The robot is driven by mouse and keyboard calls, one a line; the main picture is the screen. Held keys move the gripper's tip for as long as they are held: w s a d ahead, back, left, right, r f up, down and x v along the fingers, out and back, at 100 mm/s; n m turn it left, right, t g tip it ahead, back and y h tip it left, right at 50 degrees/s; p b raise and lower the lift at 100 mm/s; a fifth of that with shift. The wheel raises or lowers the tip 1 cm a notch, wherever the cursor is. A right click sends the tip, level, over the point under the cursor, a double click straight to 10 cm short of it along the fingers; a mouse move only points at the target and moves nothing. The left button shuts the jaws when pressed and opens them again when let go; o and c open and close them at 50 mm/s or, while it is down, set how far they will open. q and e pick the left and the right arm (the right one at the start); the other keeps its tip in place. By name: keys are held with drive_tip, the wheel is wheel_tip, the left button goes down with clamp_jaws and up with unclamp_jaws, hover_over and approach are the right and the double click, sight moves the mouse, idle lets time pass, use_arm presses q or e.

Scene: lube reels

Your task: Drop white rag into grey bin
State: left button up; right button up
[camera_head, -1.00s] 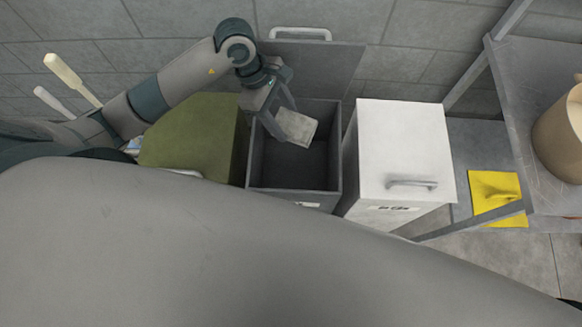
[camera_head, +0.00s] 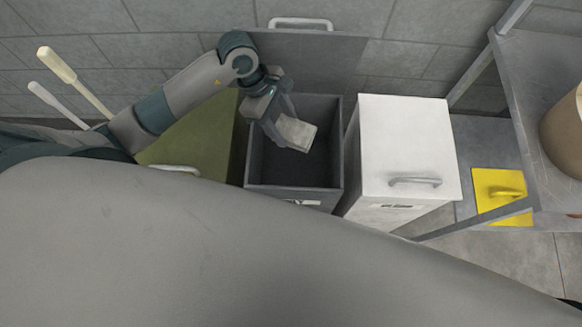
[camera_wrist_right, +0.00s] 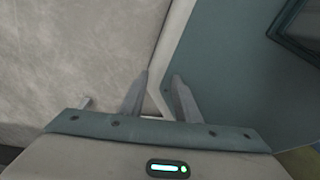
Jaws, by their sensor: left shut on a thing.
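The white rag (camera_head: 297,134) is a pale, folded square piece in the head view. My left gripper (camera_head: 281,123) is shut on the rag's left edge and holds it tilted over the open mouth of the grey bin (camera_head: 249,165). The bin's lid (camera_head: 325,62) stands open against the wall. The rag is inside the bin's outline as seen from above; its exact height cannot be told. My right gripper (camera_wrist_right: 160,80) shows only in the right wrist view, its two fingers apart with nothing seen between them.
A closed olive-green bin (camera_head: 190,140) stands left of the grey bin, and a closed white bin (camera_head: 405,145) stands right. Further right are a metal shelf (camera_head: 535,95) with a tan container (camera_head: 567,135) and a yellow lidded thing (camera_head: 500,190). Two pale handles rise at the far left.

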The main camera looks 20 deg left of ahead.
use_arm(q)
drive_tip(key=o, duration=1.3)
drive_tip(key=shift+r, duration=0.1)
drive_tip(key=shift+r+b, duration=0.3)
drive_tip(key=shift+r, duration=0.1)
wheel_tip(320, 180, up, 3)
drive_tip(key=shift+r+b, duration=0.1)
drive_tip(key=shift+b, duration=0.6)
drive_tip(key=shift+s+d+r+b, duration=0.45)
drive_tip(key=shift+d+r, duration=0.7)
drive_tip(key=shift+d, duration=0.75)
drive_tip(key=shift+s+d+r+b, duration=0.45)
drive_tip(key=shift+d+r, duration=0.65)
drive_tip(key=shift+d, duration=0.85)
drive_tip(key=shift+s+d+r+b, duration=0.3)
drive_tip(key=shift+d+r+b, duration=0.2)
drive_tip(key=shift+d+r, duration=1.05)
use_arm(e)
drive_tip(key=w+a+t+y, duration=0.1)
drive_tip(key=w+a+t, duration=0.2)
drive_tip(key=w, duration=1)
drive_tip(key=shift+a+t, duration=0.3)
drive_tip(key=shift+a, duration=0.75)
use_arm(q)
drive_tip(key=shift+d+f, duration=0.4)
drive_tip(key=shift+f, duration=0.05)
use_arm(e)
drive_tip(key=shift+f, duration=0.1)
